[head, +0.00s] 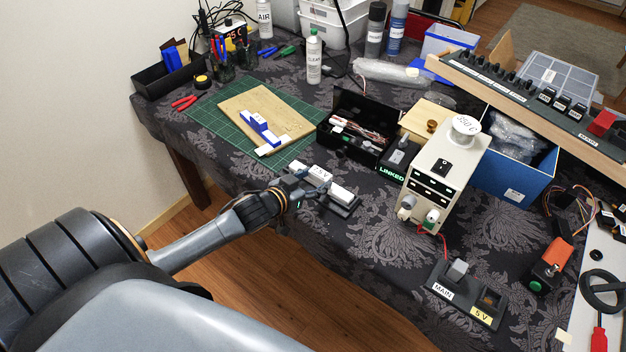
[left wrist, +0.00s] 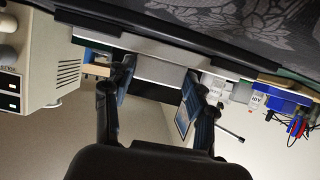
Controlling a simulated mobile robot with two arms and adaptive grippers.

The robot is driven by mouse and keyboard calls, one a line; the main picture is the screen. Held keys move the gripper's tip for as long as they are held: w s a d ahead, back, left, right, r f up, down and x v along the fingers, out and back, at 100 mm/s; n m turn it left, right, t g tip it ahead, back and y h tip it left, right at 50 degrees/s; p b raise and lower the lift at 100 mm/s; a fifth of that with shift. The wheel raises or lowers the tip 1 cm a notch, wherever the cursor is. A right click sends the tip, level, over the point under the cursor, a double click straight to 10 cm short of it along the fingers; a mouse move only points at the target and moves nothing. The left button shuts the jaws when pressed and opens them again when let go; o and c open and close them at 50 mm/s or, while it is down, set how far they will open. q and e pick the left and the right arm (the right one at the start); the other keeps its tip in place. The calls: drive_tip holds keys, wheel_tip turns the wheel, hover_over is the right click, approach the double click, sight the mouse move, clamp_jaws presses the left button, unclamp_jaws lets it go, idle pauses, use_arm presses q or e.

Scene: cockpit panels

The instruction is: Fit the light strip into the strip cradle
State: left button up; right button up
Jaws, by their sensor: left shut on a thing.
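My left gripper (head: 296,189) is at the strip's left part. In the left wrist view my left gripper (left wrist: 156,88) has a finger on each side of a pale grey block (left wrist: 158,72), shut on it. A blue and white holder (head: 262,129) stands on a wooden board; I cannot tell which of holder and dark base is the strip cradle. My right gripper is not in view.
A green cutting mat (head: 217,125) lies under the board (head: 285,110). An open black box (head: 350,105) and a beige power unit (head: 447,165) stand to the right. A MAIN switch panel (head: 465,297) is at the front right.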

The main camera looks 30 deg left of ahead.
use_arm(q)
drive_tip(key=o, duration=1.2)
drive_tip(key=shift+f, duration=0.15)
drive_tip(key=shift+s+r, duration=0.1)
drive_tip(key=shift+r, duration=0.1)
drive_tip(key=shift+s, duration=0.35)
drive_tip(key=v, duration=1.1)
drive_tip(key=shift+r, duration=0.2)
